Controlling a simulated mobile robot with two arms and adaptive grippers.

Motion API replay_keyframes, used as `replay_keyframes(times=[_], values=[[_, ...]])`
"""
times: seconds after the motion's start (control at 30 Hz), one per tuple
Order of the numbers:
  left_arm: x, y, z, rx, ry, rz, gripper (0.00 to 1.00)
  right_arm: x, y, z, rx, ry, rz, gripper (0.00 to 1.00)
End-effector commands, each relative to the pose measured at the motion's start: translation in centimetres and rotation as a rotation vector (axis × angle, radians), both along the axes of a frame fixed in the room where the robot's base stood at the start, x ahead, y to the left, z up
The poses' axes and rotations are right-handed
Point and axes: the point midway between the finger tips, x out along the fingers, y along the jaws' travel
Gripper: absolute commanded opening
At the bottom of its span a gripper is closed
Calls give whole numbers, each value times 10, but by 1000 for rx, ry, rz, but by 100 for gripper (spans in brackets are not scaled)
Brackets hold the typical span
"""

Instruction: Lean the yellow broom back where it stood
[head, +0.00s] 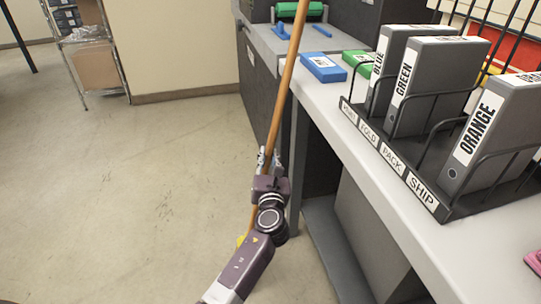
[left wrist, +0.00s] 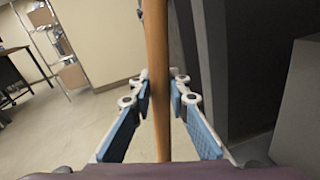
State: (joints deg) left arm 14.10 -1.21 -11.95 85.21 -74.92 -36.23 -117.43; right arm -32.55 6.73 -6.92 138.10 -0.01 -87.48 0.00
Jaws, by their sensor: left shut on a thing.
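The broom's wooden handle (head: 284,82) stands nearly upright in the head view, its top leaning to the right and running out of the frame. A small piece of its yellow head (head: 240,240) shows low behind my left arm; the rest is hidden. My left gripper (head: 268,155) is shut around the handle in front of the bench. In the left wrist view the handle (left wrist: 156,60) runs between the blue-padded fingers of the left gripper (left wrist: 160,95). My right gripper is in neither view.
A long white bench (head: 345,105) runs along the right. On it stand a black wire rack (head: 440,210) with grey binders, a blue box (head: 323,68) and green boxes. A dark grey machine (head: 262,85) stands behind the handle. Open floor (head: 160,180) lies left; a wire shelf (head: 85,45) stands far left.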

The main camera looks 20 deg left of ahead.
Motion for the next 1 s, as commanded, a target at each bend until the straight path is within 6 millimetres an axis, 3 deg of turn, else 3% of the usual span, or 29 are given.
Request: replay_keyframes(times=[0.43,1.0], values=[[1,0,0,1,0,1,0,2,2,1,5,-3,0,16],[10,-14,1,-3,-3,-1,0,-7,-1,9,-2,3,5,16]])
